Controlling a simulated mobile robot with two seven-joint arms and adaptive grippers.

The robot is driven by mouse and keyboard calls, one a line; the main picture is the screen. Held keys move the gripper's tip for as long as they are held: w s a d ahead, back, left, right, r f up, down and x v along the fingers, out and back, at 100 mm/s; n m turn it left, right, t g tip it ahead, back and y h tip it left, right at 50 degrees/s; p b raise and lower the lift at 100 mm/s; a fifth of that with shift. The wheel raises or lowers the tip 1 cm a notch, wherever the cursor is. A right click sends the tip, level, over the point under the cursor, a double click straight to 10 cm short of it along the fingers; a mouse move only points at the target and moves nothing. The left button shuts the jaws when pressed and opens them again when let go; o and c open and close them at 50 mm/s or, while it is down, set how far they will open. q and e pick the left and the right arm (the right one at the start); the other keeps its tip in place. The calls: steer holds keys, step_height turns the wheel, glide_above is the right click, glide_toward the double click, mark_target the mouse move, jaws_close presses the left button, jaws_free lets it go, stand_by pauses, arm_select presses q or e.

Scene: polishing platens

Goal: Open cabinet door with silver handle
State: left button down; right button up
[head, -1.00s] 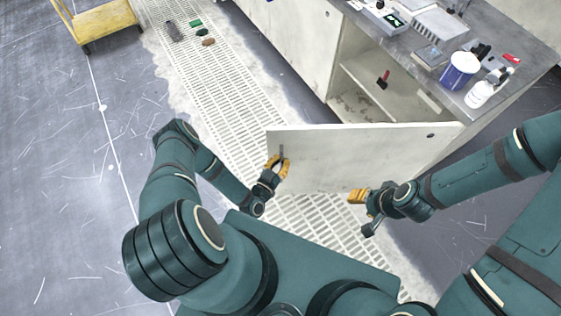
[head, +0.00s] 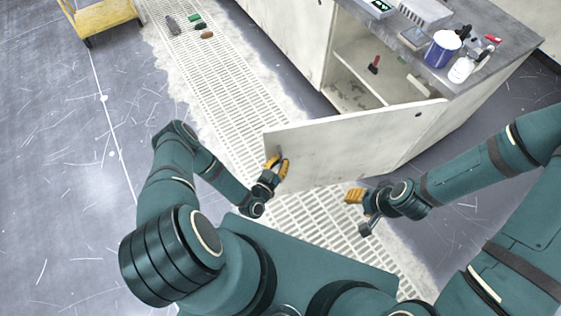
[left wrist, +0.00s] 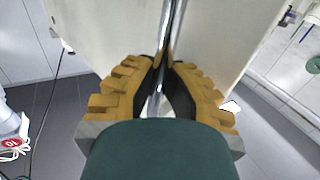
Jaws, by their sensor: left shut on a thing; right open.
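The white cabinet door (head: 350,147) stands swung open from the cabinet, its hinge side at the right. Its silver handle (left wrist: 170,50) runs upright between the fingers in the left wrist view. My left gripper (head: 276,168) is shut on this handle near the door's free left edge; its yellow fingers also show in the left wrist view (left wrist: 162,90). In the head view the fingers mostly hide the handle. My right gripper (head: 354,196) is open and empty, in front of the door and apart from it.
The open cabinet (head: 365,75) shows a shelf with a red-handled item (head: 374,64). A blue-and-white tub (head: 442,48) and a white bottle (head: 461,68) stand on the worktop (head: 415,58). A yellow cart (head: 103,18) is far left. Small items lie on the floor grating (head: 230,90).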

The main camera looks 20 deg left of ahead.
arm_select(q)
steer(key=shift+s+a, duration=0.1)
steer(key=shift+s, duration=0.05)
stand_by(0.3)
steer(key=c, duration=1)
jaws_free()
step_height(320, 180, up, 10)
